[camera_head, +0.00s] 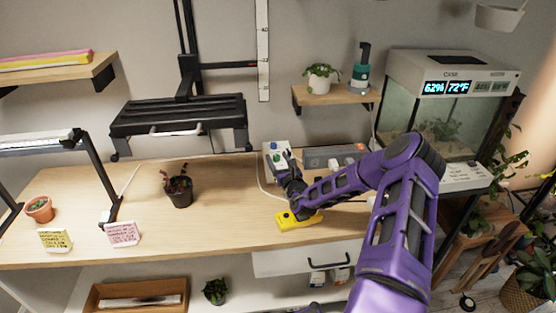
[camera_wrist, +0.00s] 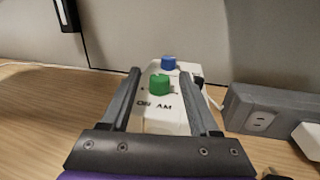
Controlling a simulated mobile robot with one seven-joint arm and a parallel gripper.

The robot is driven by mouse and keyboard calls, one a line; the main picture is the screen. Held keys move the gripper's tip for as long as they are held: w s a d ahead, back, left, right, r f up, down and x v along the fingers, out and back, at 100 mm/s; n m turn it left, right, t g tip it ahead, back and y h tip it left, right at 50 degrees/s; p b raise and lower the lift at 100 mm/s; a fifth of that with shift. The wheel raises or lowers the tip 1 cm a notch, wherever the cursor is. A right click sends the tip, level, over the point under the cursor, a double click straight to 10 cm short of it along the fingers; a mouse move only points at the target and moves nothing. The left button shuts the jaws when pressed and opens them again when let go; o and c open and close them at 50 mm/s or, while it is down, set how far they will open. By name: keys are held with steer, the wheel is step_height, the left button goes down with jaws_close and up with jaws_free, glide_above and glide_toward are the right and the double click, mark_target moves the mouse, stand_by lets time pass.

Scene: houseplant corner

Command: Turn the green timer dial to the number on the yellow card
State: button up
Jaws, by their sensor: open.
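The white timer box (camera_head: 270,151) stands on the bench, partly hidden behind my gripper in the head view. In the wrist view its face (camera_wrist: 157,121) carries a green dial (camera_wrist: 160,85) in front and a blue dial (camera_wrist: 168,62) behind it, with dark lettering. The pointer's setting is too small to read. My gripper (camera_wrist: 162,76) is open, with one finger on each side of the green dial and visible gaps to it. A yellow card (camera_head: 55,240) with handwriting sits at the bench's front left; its number is not legible.
A grey power strip (camera_wrist: 262,112) lies right of the box. A yellow device (camera_head: 299,219) sits below my wrist. A pink card (camera_head: 122,234), a dark potted plant (camera_head: 179,190) and a black lamp post (camera_head: 101,180) stand to the left. The bench middle is clear.

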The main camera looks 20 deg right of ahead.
steer(key=shift+c, duration=0.4)
jaws_close()
steer(key=shift+d+y, duration=0.1)
steer(key=shift+y, duration=0.2)
steer(key=n+y+b, duration=0.1)
steer(key=y, duration=0.1)
steer(key=n+y+b, duration=0.1)
steer(key=n+y, duration=0.1)
steer(key=n+y+b, duration=0.1)
steer(key=y+b, duration=0.1)
steer(key=shift+d+f+g+y, duration=0.3)
steer(key=shift+d+g, duration=0.1)
steer(key=n+g+y+b, duration=0.1)
steer(key=n+y, duration=0.1)
steer(key=n+g+y+b, duration=0.1)
steer(key=y+b, duration=0.1)
steer(key=shift+w+d+n+y+b, duration=0.15)
steer(key=shift+n+y+b, duration=0.15)
steer(key=shift+n+y, duration=0.1)
steer(key=shift+r+n+g+y+b, duration=0.15)
steer(key=shift+n+g+y+b, duration=0.35)
steer(key=shift+g+y, duration=0.15)
steer(key=shift+r, duration=0.1)
